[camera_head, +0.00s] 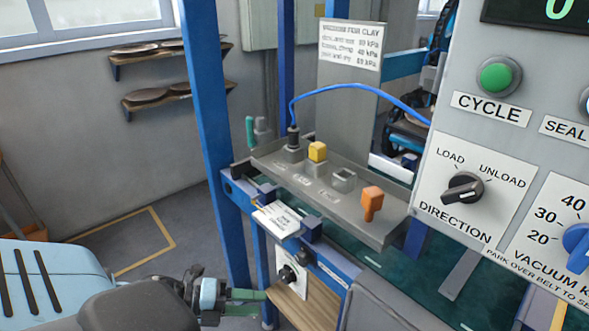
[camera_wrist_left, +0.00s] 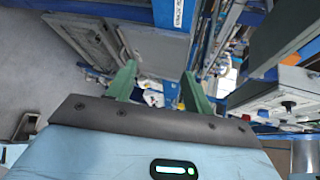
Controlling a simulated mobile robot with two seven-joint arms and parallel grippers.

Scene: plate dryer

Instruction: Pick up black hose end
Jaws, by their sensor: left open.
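The black hose end (camera_head: 293,138) stands upright in the leftmost socket of a grey sloped tray in the head view. A thin blue hose (camera_head: 350,88) rises from its top and arcs right behind the control panel. My left gripper (camera_head: 258,302), with green fingers, is at the bottom of the head view, lower than the tray and well apart from the hose end. In the left wrist view its two fingers (camera_wrist_left: 157,84) are spread with nothing held between them. I cannot make out the hose end in that view. My right gripper is not in view.
The grey tray (camera_head: 378,232) also holds a yellow block (camera_head: 318,151), a grey square socket (camera_head: 344,179) and an orange handle (camera_head: 372,203). A blue post (camera_head: 212,130) stands left of it. The control panel (camera_head: 480,205) fills the right. Open floor lies at left.

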